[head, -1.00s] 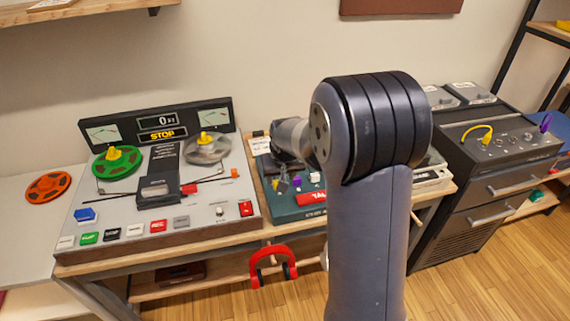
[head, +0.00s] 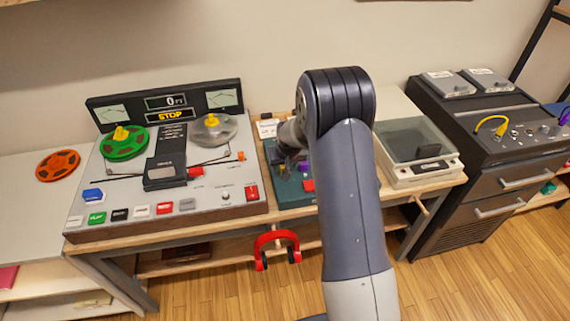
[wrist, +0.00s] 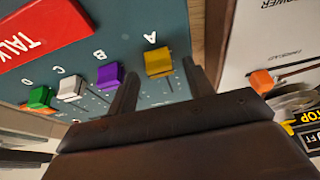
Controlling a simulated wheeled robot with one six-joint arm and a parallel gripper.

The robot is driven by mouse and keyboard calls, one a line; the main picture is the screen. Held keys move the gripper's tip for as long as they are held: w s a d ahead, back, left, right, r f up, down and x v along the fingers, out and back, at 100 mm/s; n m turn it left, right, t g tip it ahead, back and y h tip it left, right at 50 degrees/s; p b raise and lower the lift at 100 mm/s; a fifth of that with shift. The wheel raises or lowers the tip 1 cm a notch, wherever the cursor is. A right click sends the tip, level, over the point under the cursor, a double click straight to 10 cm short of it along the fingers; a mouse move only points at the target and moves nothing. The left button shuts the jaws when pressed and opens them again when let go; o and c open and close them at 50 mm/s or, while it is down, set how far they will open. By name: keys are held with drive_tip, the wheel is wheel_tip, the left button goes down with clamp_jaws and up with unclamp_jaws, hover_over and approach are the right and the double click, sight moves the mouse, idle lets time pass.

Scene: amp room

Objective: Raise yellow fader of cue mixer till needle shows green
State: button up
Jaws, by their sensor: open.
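The cue mixer (head: 290,195) is a teal panel between the tape deck and the turntable, largely hidden by my arm in the head view. In the wrist view its panel (wrist: 135,22) carries the yellow fader (wrist: 157,62), marked A, beside a purple fader (wrist: 109,77), a white one (wrist: 70,88) and a green one (wrist: 40,97). My gripper (wrist: 163,82) is open. Its fingers lie to either side of the yellow fader's line, with the cap between and just beyond the tips; contact cannot be told. The mixer's needle meter is not visible.
A red TALK button (wrist: 38,32) is on the mixer. The tape deck (head: 222,198), with its STOP display and reels, stands left. A turntable (head: 415,150) stands right. Red headphones (head: 277,243) hang from the bench front. A dark cabinet (head: 480,150) is far right.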

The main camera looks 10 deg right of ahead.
drive_tip(key=shift+w+f, duration=0.2)
drive_tip(key=shift+f, duration=0.3)
drive_tip(key=shift+c, duration=0.3)
clamp_jaws()
